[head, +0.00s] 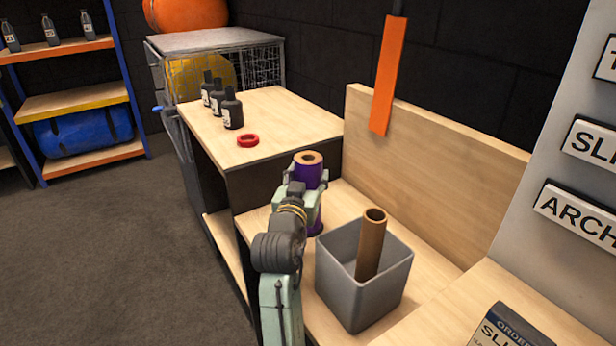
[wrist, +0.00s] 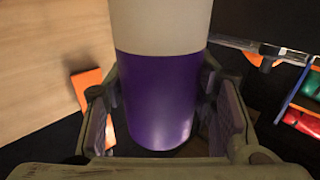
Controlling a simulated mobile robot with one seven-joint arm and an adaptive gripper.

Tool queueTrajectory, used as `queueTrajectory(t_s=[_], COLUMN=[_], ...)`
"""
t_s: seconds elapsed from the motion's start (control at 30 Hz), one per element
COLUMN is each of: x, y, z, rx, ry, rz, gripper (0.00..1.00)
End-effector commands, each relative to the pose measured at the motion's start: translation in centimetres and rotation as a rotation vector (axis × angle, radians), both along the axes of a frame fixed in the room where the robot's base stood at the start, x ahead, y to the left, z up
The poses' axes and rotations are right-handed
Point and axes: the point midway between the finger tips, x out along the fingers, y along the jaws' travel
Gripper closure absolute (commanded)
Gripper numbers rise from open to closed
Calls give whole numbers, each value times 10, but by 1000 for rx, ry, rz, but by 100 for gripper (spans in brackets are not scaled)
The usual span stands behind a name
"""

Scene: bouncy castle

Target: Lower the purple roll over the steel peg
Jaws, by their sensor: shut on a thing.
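The purple roll (head: 308,172) is upright in my gripper (head: 303,196), with its brown core showing at the top end. In the wrist view the roll (wrist: 158,100) fills the space between the two fingers, purple on one part and cream on the other. My gripper (wrist: 160,120) is shut on it. The roll is over the lower wooden bench top (head: 345,205), left of the grey bin. I cannot tell whether its lower end touches the bench. No steel peg shows in either view; the roll and gripper may hide it.
A grey bin (head: 340,285) holding an upright cardboard tube (head: 371,245) stands close to the right. On the higher bench (head: 290,115) are a red ring (head: 248,140) and dark bottles (head: 232,108). A wooden back panel (head: 440,175) and hanging orange strip (head: 388,75) stand behind.

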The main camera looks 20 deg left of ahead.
Motion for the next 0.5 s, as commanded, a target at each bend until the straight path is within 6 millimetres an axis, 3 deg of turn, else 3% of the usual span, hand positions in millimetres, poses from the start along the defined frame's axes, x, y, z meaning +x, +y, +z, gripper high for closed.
queueTrajectory(t_s=[0.37,0.5], x=[0,0], y=[0,0], z=[1,1], rx=[1,0], ry=[-2,-1], rz=[0,0], gripper=[27,26])
